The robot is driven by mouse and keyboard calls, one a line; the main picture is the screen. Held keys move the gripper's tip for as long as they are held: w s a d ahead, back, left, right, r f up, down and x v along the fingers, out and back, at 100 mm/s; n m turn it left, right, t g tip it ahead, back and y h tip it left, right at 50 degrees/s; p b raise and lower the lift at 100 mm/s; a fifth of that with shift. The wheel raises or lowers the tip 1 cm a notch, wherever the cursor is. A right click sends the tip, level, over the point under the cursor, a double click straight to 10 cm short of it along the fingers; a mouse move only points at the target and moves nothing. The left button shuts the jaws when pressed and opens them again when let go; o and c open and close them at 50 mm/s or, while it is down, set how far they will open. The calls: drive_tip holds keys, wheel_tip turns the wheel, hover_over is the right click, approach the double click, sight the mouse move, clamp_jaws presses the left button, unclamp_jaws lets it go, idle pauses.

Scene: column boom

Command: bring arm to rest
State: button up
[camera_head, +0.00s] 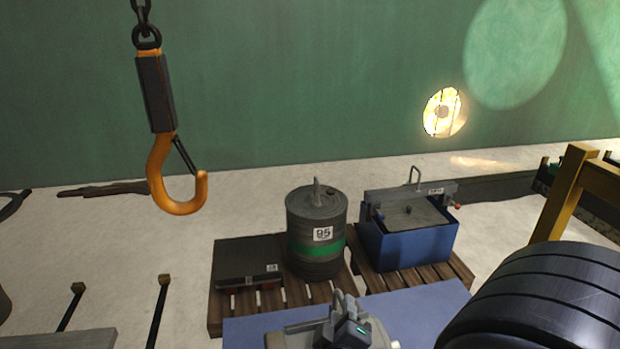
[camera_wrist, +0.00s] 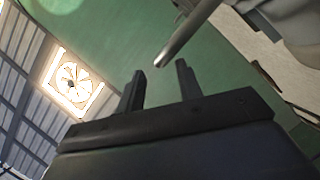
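My gripper (camera_wrist: 162,75) shows in the wrist view with its two dark fingers apart and nothing between them. It points toward the green wall. In the head view, part of my arm (camera_head: 345,328) shows at the bottom middle, and the fingers cannot be made out there. A grey rounded metal part reaches in from the top of the wrist view, close to the fingertips; I cannot tell what it is.
An orange hook (camera_head: 178,185) hangs from a chain at the left. A dark drum (camera_head: 316,255), a flat dark case (camera_head: 240,262) and a blue bin (camera_head: 415,245) stand on wooden pallets (camera_head: 216,315). A large black cylinder (camera_head: 545,305) and yellow frame (camera_head: 560,200) are at the right.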

drive_tip(key=b+x, duration=0.1)
drive_tip(key=x, duration=0.3)
drive_tip(key=shift+w+d+f, duration=0.15)
drive_tip(key=shift+n+y+b, duration=0.5)
drive_tip(key=shift+n+y, duration=0.3)
drive_tip(key=shift+y, duration=0.3)
drive_tip(key=shift+n+y, duration=0.5)
drive_tip(key=shift+y, duration=0.2)
